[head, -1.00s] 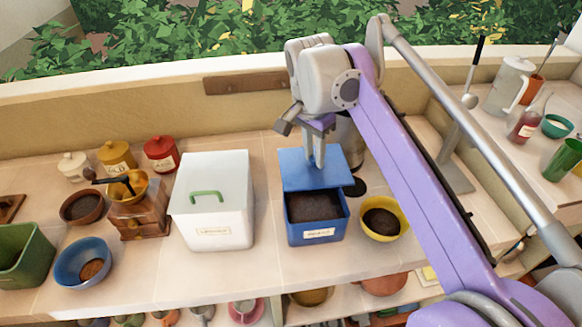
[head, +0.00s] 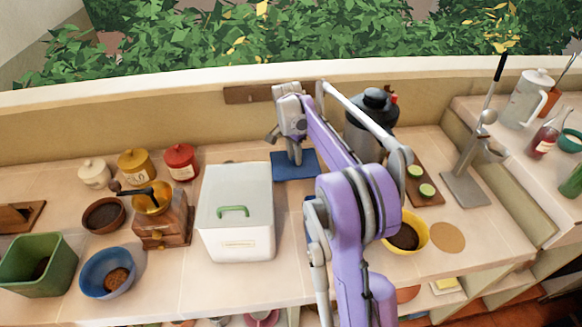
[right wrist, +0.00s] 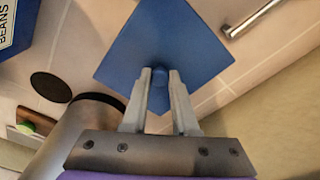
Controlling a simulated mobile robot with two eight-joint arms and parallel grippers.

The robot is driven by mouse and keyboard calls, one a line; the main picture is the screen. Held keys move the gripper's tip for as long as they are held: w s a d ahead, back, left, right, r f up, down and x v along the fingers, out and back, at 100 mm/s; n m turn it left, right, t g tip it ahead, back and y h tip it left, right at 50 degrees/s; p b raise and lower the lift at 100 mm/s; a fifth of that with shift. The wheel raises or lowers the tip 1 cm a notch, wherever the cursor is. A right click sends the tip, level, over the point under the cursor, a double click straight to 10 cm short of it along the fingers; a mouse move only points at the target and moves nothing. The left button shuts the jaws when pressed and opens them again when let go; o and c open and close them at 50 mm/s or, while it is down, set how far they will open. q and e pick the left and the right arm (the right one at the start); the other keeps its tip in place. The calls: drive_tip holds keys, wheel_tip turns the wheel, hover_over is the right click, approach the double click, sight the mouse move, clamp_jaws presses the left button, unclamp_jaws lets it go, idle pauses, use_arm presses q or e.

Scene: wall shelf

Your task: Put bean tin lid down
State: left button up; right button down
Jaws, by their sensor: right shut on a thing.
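The blue bean tin lid (head: 296,167) is at the back of the counter, near the rear wall and right of the white box. My right gripper (head: 294,155) is above it. In the right wrist view the fingers (right wrist: 160,88) are shut on the small round knob of the lid (right wrist: 165,45). I cannot tell whether the lid touches the counter. The blue bean tin is mostly hidden behind my right arm in the head view; its labelled corner (right wrist: 22,22) shows at the upper left of the right wrist view. My left gripper is not in view.
The white box (head: 236,214) with a green handle stands left of the lid. A dark-topped metal canister (head: 370,125) stands to its right. A yellow bowl (head: 412,240) and a board with green slices (head: 428,199) lie further right. Free counter shows around the lid.

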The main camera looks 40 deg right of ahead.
sight(294, 164)
drive_tip(key=shift+f, duration=2.3)
drive_tip(key=shift+f, duration=0.15)
drive_tip(key=c, duration=0.7)
unclamp_jaws()
drive_tip(key=shift+w, duration=0.1)
drive_tip(key=shift+r, duration=0.35)
drive_tip(key=r, duration=0.4)
drive_tip(key=a+r, duration=0.1)
drive_tip(key=r, duration=0.6)
drive_tip(key=shift+a+r+p, duration=0.3)
drive_tip(key=shift+r, duration=0.05)
